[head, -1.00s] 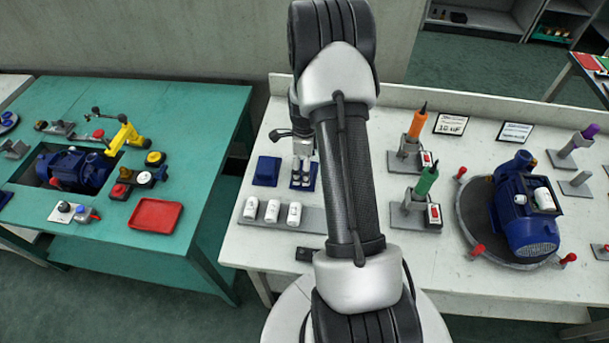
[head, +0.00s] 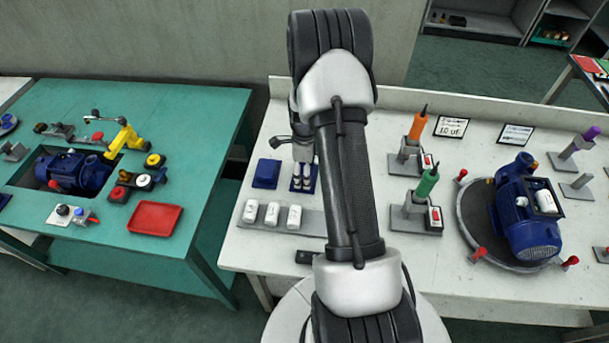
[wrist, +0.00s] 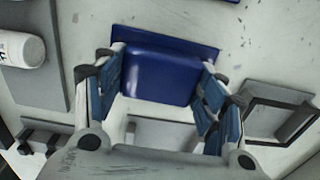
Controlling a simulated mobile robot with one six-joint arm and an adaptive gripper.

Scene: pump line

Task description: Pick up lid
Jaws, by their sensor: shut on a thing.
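The lid is a dark blue block with a wider rim, seen in the wrist view (wrist: 165,72) between the two fingers. In the head view a small part of this blue lid (head: 310,185) shows beneath my gripper (head: 302,178), on the white bench. My gripper, also in the wrist view (wrist: 163,85), is shut on the lid with a finger at each side. Whether the lid is clear of the bench cannot be told. A second, similar blue block (head: 266,173) lies just left of it in the head view.
On the white bench (head: 374,130) to the right are an orange tool (head: 418,126), a green tool (head: 427,184) and a blue motor (head: 515,205). A teal table with a red tray (head: 155,200) stands left.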

